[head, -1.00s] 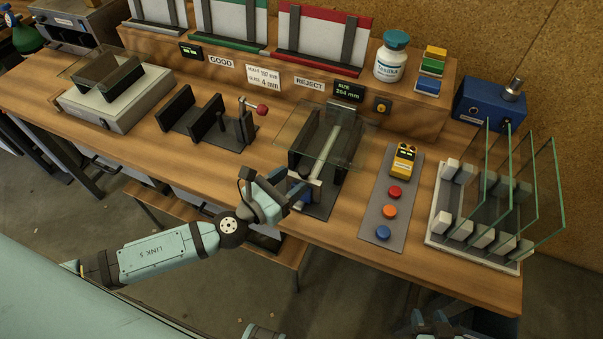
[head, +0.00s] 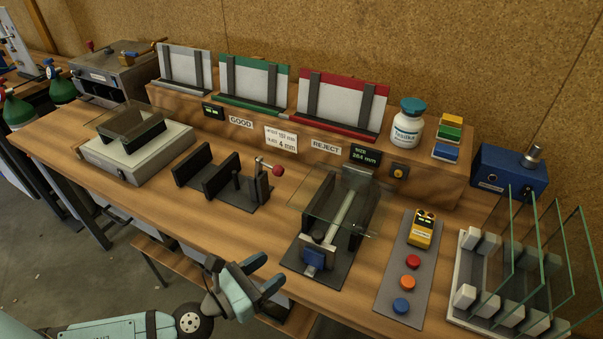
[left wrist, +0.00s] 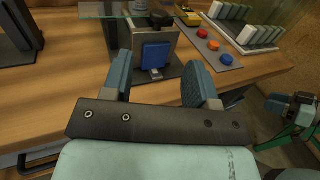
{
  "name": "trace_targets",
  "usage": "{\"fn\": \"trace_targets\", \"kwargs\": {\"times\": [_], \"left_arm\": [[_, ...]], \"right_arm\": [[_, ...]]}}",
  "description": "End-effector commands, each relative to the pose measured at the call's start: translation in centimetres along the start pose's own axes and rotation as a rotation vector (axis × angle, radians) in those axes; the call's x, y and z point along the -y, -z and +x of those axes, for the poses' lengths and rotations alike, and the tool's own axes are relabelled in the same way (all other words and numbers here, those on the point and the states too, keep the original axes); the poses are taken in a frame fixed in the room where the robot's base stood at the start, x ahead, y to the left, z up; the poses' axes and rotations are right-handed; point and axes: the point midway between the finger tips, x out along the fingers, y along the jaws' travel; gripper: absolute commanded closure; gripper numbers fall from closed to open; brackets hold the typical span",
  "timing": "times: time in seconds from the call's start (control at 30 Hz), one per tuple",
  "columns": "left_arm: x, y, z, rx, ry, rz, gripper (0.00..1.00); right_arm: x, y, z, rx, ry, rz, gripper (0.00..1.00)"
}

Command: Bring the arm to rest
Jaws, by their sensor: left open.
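My left gripper (head: 268,273) is at the front of the bench, open and empty, its two blue-grey fingers apart. In the left wrist view the open fingers (left wrist: 160,75) frame the blue block (left wrist: 157,55) of the measuring fixture, with nothing held between them. That fixture (head: 320,268) stands on the bench beyond the gripper, apart from it in the head view. A clear glass pane (head: 318,212) lies across its top. A dark and teal part, seemingly my right gripper (left wrist: 290,103), shows small at the right of the left wrist view; its jaws are unclear.
Right of the fixture is a button panel (head: 398,298) with a yellow device (head: 421,228). A rack (head: 466,297) of upright glass panes stands at the right end. A clamp stand (head: 222,185) and a scale-like box (head: 135,155) are to the left. Free space lies before the bench.

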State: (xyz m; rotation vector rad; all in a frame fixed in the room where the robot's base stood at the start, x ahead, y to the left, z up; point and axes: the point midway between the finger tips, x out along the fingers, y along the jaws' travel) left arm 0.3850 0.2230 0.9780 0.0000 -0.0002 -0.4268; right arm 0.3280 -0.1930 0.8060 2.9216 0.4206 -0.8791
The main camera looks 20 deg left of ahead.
Motion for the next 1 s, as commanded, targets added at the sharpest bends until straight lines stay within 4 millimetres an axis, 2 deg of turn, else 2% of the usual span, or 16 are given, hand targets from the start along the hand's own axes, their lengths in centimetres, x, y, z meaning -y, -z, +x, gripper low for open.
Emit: {"fn": "trace_targets", "kwargs": {"times": [0.17,0.27,0.37,0.53,0.7,0.8,0.9,0.97,1.0], "left_arm": [[0.0,0.0,0.0,-0.005,-0.007,-0.028,0.46],[-0.2,0.4,0.2,-0.034,-0.049,-0.195,0.46],[-0.3,1.3,0.2,-0.081,-0.14,-0.548,0.46],[0.2,4.3,-0.5,-0.117,-0.38,-1.392,0.46],[2.0,7.1,-2.1,-0.032,-0.644,-2.22,0.46],[3.2,8.2,-3.1,0.062,-0.77,-2.602,0.46],[4.1,8.9,-3.7,0.153,-0.855,-2.867,0.46],[4.5,9.2,-4.0,0.192,-0.887,-2.966,0.46],[4.6,9.3,-4.0,-0.211,0.896,2.994,0.46]], "right_arm": [[0.0,0.2,-0.1,-0.001,0.0,0.0,0.57],[0.0,0.7,-0.5,-0.001,0.0,0.0,0.57],[0.0,1.7,-1.1,0.0,-0.001,-0.001,0.57],[-0.1,3.7,-2.4,-0.003,-0.004,-0.002,0.57],[-0.3,5.3,-3.6,-0.004,-0.01,-0.003,0.57],[-0.4,6.0,-4.0,-0.004,-0.011,-0.002,0.57],[-0.3,6.3,-4.3,-0.003,-0.012,-0.002,0.57],[-0.3,6.4,-4.4,-0.003,-0.012,-0.001,0.57],[-0.3,6.4,-4.4,-0.002,-0.012,-0.001,0.57]]}}
